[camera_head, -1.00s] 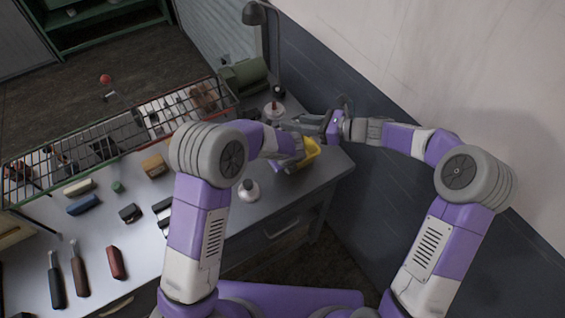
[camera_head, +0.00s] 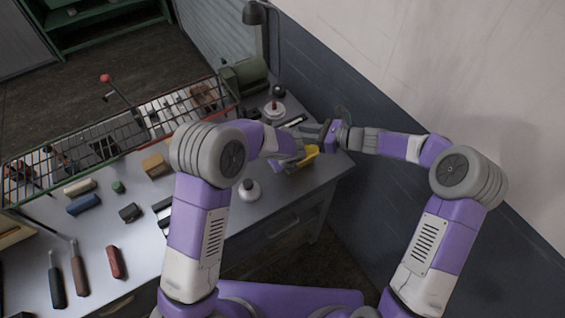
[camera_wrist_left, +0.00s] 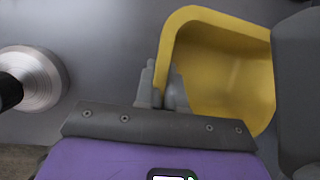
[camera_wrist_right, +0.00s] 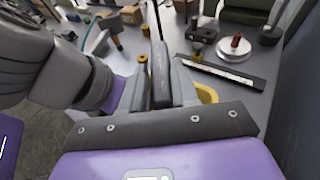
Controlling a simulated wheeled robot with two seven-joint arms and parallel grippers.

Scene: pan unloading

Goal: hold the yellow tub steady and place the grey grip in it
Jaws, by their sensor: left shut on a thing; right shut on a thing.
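The yellow tub (camera_head: 309,154) stands on the workbench near its right end, partly hidden by my arms in the head view. My left gripper (camera_wrist_left: 163,88) is shut on the tub's rim (camera_wrist_left: 186,24), one finger inside and one outside. The tub's inside that shows in the left wrist view is empty. My right gripper (camera_wrist_right: 161,85) is shut on a dark grey grip (camera_wrist_right: 160,72), long and narrow, held beside and above the tub. A bit of the yellow tub (camera_wrist_right: 207,93) shows behind the right fingers.
A silver round object with a dark knob (camera_wrist_left: 38,78) stands left of the tub. A dark flat strip (camera_wrist_right: 224,72) and a round base with a red spool (camera_wrist_right: 234,47) lie beyond. A wire rack (camera_head: 120,135) runs along the back. The wall is close on the right.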

